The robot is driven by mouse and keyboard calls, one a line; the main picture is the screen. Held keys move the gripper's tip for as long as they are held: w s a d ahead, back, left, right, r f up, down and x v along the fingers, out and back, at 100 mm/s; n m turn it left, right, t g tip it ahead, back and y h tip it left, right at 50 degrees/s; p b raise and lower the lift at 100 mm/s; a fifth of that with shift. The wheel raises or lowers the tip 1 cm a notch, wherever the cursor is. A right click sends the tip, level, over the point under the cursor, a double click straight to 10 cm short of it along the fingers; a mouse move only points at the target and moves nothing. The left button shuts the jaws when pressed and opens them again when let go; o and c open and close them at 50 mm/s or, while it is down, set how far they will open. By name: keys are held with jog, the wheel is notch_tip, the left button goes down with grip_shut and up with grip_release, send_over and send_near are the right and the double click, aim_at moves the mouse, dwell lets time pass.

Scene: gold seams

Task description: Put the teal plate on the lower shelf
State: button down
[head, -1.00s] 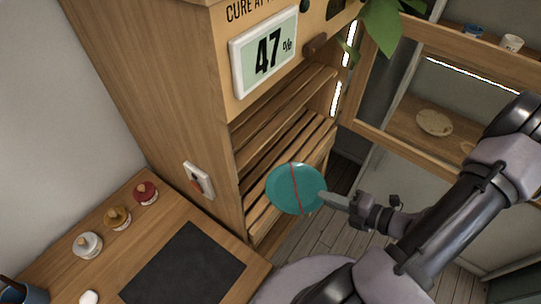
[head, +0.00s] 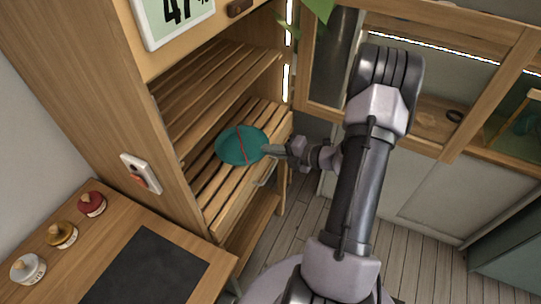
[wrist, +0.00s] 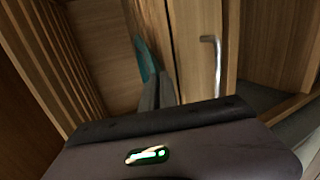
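The teal plate (head: 241,145) has a red-brown seam line across it. In the head view it is at the front of the lower slatted shelf (head: 234,202) in the wooden cabinet. My gripper (head: 272,151) is shut on the plate's right rim. The wrist view shows a sliver of the teal plate (wrist: 146,60) beside the grey fingers (wrist: 157,92). Whether the plate touches the slats cannot be told.
An upper slatted shelf (head: 215,85) is above the plate. A switch box (head: 141,173) is on the cabinet's side. A dark mat (head: 150,268) and small jars, including a red one (head: 92,204), are on the table at lower left. A glass-fronted cabinet (head: 440,75) stands at right.

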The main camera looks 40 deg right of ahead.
jog(key=shift+f, duration=0.15)
jog(key=shift+f, duration=0.15)
jog(key=c, duration=1.6)
grip_release()
jog(key=shift+c, duration=0.2)
